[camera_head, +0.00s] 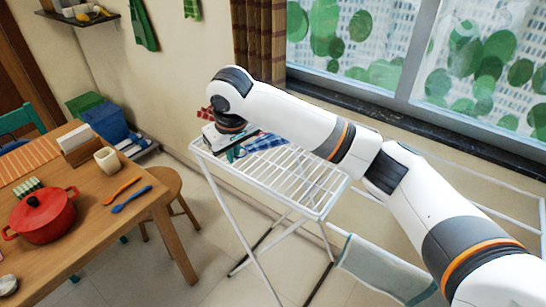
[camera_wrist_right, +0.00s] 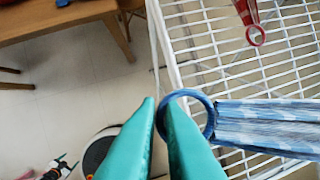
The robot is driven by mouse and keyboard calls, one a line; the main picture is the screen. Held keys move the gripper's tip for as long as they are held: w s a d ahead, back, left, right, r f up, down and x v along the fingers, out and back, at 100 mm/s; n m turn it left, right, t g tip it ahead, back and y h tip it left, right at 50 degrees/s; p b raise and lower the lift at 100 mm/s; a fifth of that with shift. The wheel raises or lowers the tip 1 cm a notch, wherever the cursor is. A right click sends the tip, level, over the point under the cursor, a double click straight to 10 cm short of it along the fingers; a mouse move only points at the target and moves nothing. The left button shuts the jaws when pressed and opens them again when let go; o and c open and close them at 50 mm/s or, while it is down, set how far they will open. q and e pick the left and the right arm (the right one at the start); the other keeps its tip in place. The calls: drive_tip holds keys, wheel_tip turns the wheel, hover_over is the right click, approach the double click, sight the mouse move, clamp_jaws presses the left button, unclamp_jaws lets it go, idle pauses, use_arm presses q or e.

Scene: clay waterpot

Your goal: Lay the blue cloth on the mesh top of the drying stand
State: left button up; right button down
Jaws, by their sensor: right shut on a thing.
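The drying stand (camera_head: 300,180) is a white folding rack with a wire mesh top, and the mesh (camera_wrist_right: 220,62) also fills much of the right wrist view. The blue cloth (camera_head: 266,142) is at the far left part of the mesh. In the right wrist view the blue cloth (camera_wrist_right: 265,122) is a folded, pale-patterned strip with a blue loop at its end, stretching right over the mesh. My right gripper (camera_wrist_right: 160,108), with teal fingers, is shut on that loop near the stand's edge. In the head view my right gripper (camera_head: 236,153) is partly hidden by its wrist. My left gripper is not in view.
A red cloth (camera_wrist_right: 248,15) with a loop is at the mesh's other side. A wooden table (camera_head: 95,215) with a red pot (camera_head: 43,215) stands left, a stool (camera_head: 168,190) beside it. A pale towel (camera_head: 385,268) hangs low at right. The window is behind.

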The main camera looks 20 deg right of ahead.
drive_tip(key=s+p+x, duration=0.1)
drive_tip(key=x, duration=0.8)
drive_tip(key=shift+d+f, duration=0.3)
drive_tip(key=shift+f, duration=0.25)
drive_tip(key=c, duration=1.6)
unclamp_jaws()
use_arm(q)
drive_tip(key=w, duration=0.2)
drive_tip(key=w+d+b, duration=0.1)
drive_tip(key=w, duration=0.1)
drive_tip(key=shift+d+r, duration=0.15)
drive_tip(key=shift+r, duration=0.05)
use_arm(e)
drive_tip(key=shift+o, duration=0.2)
drive_tip(key=v, duration=1.2)
